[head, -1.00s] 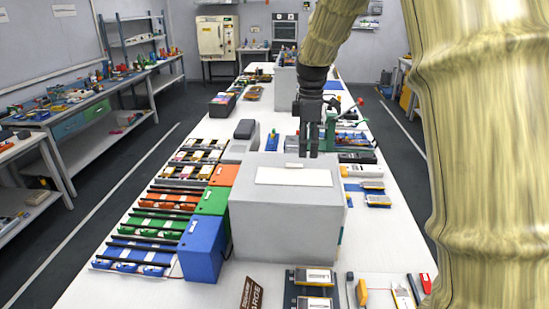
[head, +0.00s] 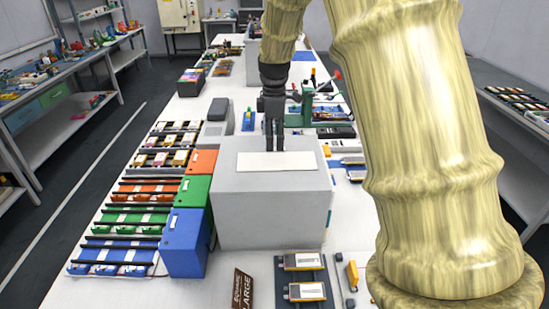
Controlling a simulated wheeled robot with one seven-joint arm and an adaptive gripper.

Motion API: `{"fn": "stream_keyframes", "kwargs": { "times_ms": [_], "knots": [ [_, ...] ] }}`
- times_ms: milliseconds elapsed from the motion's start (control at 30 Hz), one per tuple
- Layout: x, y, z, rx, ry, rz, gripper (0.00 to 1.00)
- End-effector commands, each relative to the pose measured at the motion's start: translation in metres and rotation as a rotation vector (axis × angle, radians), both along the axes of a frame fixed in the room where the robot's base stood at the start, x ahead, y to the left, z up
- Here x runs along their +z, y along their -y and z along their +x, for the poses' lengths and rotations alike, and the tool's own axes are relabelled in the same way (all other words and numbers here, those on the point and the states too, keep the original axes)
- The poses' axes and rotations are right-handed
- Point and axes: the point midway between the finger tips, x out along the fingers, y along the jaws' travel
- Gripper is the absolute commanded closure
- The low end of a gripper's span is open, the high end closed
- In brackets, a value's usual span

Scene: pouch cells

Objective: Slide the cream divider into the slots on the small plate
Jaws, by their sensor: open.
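My gripper (head: 274,146) points straight down with its two dark fingers a little apart and nothing seen between them. Its tips show just above or behind the far edge of the white panel on a large grey box; I cannot tell whether they touch. I cannot make out the cream divider for certain. The flat white rectangular panel (head: 276,162) on the box's top is pale, but I cannot tell if it is a label, plate or divider. No slotted small plate can be told apart in this view.
The grey box (head: 270,217) stands mid-table. Blue (head: 186,243), green and orange boxes with rails of cells lie left of it. Two pouch cells on a dark tray (head: 283,283) and a brown sign (head: 242,291) lie in front. A green fixture (head: 308,107) stands behind right.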

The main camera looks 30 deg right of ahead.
Motion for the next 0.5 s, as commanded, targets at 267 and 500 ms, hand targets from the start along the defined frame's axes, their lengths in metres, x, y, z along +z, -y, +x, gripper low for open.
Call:
{"fn": "stream_keyframes", "kwargs": {
  "times_ms": [267, 500],
  "knots": [
    [-0.027, 0.004, -0.001, -0.006, 0.000, 0.000, 0.29],
    [-0.041, 0.002, 0.001, -0.003, 0.001, 0.000, 0.29]
  ]
}}
